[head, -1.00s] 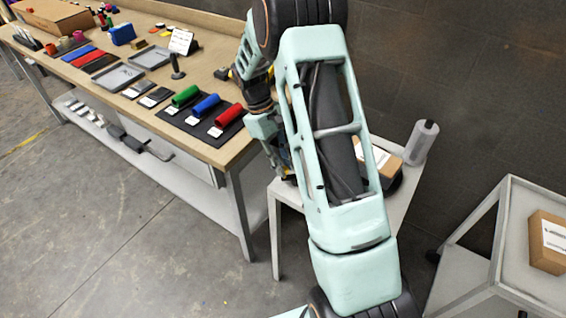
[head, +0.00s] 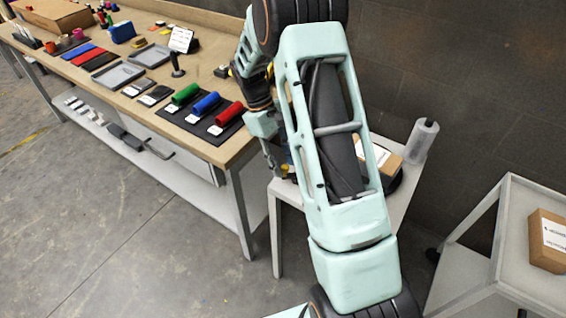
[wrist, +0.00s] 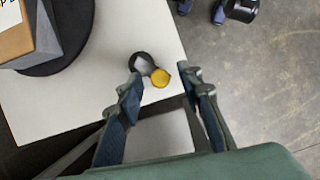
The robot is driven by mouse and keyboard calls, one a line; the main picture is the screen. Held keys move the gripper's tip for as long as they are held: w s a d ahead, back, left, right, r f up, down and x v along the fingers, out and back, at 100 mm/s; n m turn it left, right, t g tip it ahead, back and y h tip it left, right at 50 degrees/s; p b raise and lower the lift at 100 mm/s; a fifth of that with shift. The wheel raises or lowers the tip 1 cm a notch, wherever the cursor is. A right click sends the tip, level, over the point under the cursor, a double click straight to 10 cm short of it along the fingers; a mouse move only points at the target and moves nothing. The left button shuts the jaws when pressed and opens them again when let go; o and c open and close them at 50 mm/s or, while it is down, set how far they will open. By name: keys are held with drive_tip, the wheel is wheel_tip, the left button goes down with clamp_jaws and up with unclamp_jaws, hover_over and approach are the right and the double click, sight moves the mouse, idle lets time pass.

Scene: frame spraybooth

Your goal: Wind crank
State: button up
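In the wrist view, a dark round piece with a grey top (wrist: 143,64) and a yellow disc-like knob (wrist: 160,77) sit side by side near the edge of a white side table. They look like the crank and its handle, but I cannot tell how they join. My gripper (wrist: 167,86) is open above the table, one finger on each side of the yellow knob in the picture. I cannot tell whether either finger touches it. A black round plate (wrist: 62,55) carries a labelled cardboard box (wrist: 12,38). In the head view my arm mostly hides the gripper and crank.
The side table (head: 400,204) also holds a grey cylinder (head: 421,141) at its back. A long workbench (head: 222,156) with coloured rollers and trays stands to the left. A grey cart (head: 515,200) with a box is at right. Bare floor lies in front.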

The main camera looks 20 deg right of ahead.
drive_tip(key=v, duration=1.1)
drive_tip(key=shift+r, duration=0.35)
drive_tip(key=shift+a, duration=0.1)
drive_tip(key=s+d+f+m+t+y+p, duration=0.1)
drive_tip(key=s+d+m+t+y+p, duration=0.2)
drive_tip(key=m, duration=1.5)
drive_tip(key=s+d+m+t+y, duration=0.2)
drive_tip(key=s+m+t, duration=0.3)
drive_tip(key=m, duration=1.3)
drive_tip(key=b+x, duration=0.1)
drive_tip(key=x, duration=0.2)
drive_tip(key=b+x, duration=0.1)
drive_tip(key=x, duration=0.3)
drive_tip(key=b+x, duration=0.1)
drive_tip(key=x, duration=0.2)
drive_tip(key=shift+d+f, duration=0.15)
drive_tip(key=shift+f, duration=0.35)
drive_tip(key=shift+s, duration=0.1)
